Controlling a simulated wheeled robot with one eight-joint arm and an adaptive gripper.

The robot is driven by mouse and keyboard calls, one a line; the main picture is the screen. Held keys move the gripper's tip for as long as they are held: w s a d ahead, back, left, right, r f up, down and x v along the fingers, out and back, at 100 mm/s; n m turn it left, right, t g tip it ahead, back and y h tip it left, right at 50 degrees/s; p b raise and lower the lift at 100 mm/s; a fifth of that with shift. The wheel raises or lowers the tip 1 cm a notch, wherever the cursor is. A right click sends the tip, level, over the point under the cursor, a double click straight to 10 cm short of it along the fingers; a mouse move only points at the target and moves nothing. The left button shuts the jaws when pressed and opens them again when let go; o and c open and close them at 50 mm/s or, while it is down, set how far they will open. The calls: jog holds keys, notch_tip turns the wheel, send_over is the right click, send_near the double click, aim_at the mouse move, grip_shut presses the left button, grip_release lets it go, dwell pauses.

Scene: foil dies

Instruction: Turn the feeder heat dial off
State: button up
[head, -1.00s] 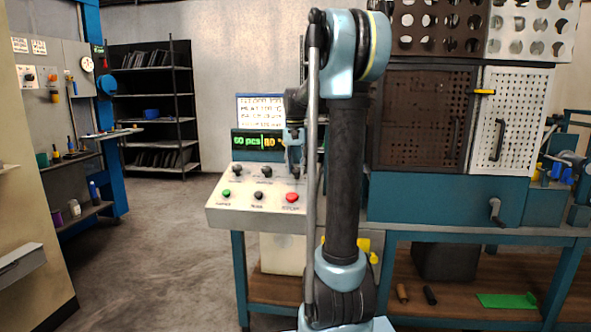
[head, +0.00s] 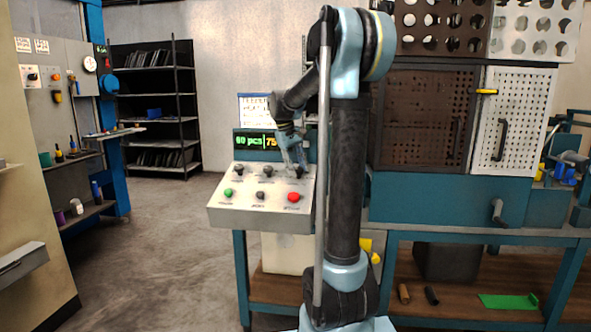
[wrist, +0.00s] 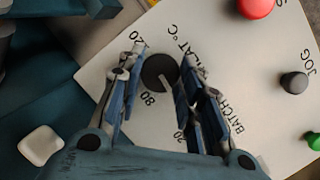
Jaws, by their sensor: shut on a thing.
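The heat dial (wrist: 158,72) is a round black knob with a pale pointer line, beside a partly covered "HEAT °C" label on the white sloped control panel (wrist: 240,75). My gripper (wrist: 160,62) is shut on this dial, with one finger on each side of it in the wrist view. The pointer lies toward the picture bottom, slightly right, near a printed "80". In the head view my gripper (head: 297,167) reaches down, tilted, to the rightmost upper knob of the panel (head: 255,212), mostly hiding that knob. The display (head: 255,142) behind reads "60 pcs" and a partly covered number beginning "75".
A red button (wrist: 256,7), a black button (wrist: 294,82) and a green button (wrist: 314,141) stand on the panel. A perforated dark door (head: 420,120) and a white door (head: 508,120) are to the right. Open floor (head: 150,240) lies left of the bench.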

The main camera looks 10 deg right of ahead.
jog(key=shift+n, duration=0.6)
jog(key=shift+h, duration=0.3)
jog(key=o, duration=1.1)
jog(key=v, duration=1.2)
jog(key=shift+s, duration=0.1)
